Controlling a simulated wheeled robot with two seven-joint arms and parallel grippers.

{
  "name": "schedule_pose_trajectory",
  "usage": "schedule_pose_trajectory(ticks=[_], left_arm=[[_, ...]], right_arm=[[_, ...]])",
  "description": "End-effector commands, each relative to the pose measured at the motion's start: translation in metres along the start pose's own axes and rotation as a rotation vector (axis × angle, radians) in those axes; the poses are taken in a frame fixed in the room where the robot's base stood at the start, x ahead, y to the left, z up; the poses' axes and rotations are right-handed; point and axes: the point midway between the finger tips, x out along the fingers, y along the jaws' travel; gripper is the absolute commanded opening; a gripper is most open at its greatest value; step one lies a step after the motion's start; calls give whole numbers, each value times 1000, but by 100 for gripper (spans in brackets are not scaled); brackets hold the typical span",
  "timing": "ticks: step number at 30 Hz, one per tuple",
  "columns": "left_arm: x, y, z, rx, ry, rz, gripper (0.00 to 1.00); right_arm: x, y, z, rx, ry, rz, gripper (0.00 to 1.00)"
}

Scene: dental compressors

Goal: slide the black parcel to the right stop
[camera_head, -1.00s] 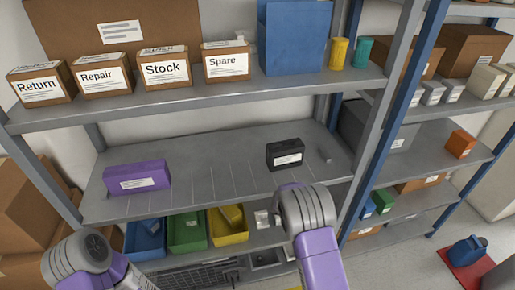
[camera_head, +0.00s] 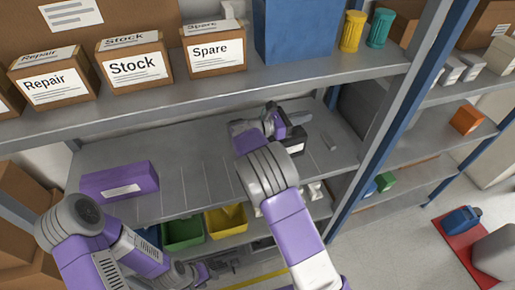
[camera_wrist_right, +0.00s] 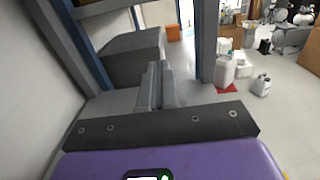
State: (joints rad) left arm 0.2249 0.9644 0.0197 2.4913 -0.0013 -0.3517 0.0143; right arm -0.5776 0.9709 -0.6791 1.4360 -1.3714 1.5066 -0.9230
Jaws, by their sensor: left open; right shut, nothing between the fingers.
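The black parcel (camera_head: 296,144) stands on the middle shelf, right of centre, with a white label on its front. It is partly hidden by my right arm and gripper. My right gripper (camera_head: 301,118) is shut and empty, pointing right. It appears just behind or above the parcel; I cannot tell whether they touch. Its shut fingers also show in the right wrist view (camera_wrist_right: 160,88), where I cannot make out the parcel. My left gripper (camera_head: 208,271) is open, low in front of the shelves.
A purple parcel (camera_head: 120,181) sits at the left of the same shelf (camera_head: 175,150), with thin lines across the bare middle. Labelled boxes (camera_head: 136,63) line the shelf above. Green (camera_head: 183,233) and yellow bins (camera_head: 226,220) are below. A blue post (camera_head: 385,100) bounds the right side.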

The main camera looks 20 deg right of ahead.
Motion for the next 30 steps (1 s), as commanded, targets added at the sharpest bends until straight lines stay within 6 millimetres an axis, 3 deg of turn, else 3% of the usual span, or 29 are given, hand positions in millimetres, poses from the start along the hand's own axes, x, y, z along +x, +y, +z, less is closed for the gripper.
schedule_pose_trajectory(ticks=[21,30], left_arm=[[20,-7,-1,0,1,0,43],[38,-14,-2,0,1,0,43]], right_arm=[[-161,0,-2,3,2,3,0],[-155,0,-72,-3,0,0,0]])
